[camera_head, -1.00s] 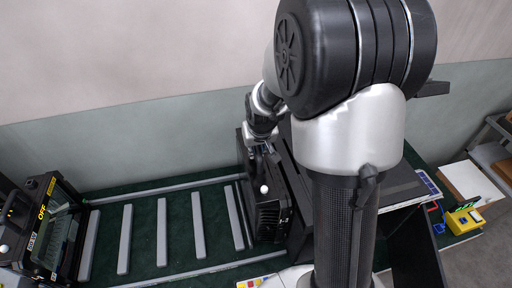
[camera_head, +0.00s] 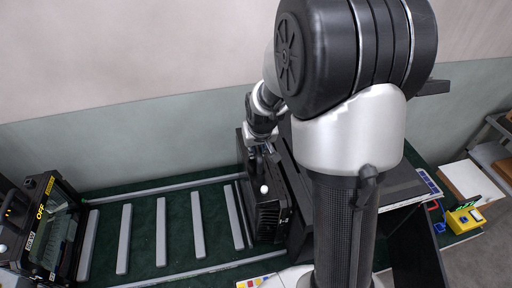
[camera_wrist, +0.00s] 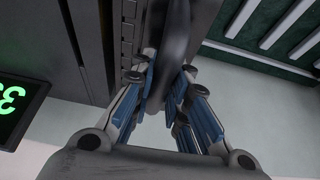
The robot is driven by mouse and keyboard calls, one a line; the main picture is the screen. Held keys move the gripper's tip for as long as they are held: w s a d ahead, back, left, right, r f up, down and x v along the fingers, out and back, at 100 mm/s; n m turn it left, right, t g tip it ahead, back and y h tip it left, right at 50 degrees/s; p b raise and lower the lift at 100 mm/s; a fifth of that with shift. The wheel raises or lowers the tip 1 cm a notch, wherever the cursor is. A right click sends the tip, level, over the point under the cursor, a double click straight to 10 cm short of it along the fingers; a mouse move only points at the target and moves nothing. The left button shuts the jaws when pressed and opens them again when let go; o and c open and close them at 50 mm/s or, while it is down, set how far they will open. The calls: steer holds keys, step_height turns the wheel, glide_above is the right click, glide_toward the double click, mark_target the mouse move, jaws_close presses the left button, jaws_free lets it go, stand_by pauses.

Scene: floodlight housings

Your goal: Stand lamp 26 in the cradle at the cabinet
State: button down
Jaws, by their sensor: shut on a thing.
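A black finned lamp housing (camera_head: 268,218) with a white knob on top stands upright at the right end of the slatted green bed, close against a dark cabinet (camera_head: 302,225). Its number is not readable. My gripper (camera_head: 258,150) is above the lamp, partly hidden by my arm. In the wrist view my gripper (camera_wrist: 163,100) has its blue-padded fingers shut on a dark upright part of the lamp (camera_wrist: 176,42). I cannot make out the cradle, or whether the lamp's base rests on anything.
A black unit (camera_head: 50,228) labelled OFF stands at the far left. Grey slats (camera_head: 161,232) lie between it and the lamp. A yellow device (camera_head: 464,219) sits at the right. In the wrist view a green-lit display (camera_wrist: 14,98) is at the left. The wall is behind.

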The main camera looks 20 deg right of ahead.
steer(key=shift+w+d+f+b, duration=0.1)
steer(key=shift+f+b, duration=1.2)
steer(key=shift+f, duration=0.05)
steer(key=shift+d+f+b, duration=0.1)
steer(key=shift+f+b, duration=1.2)
steer(key=shift+f, duration=0.05)
stand_by(3.0)
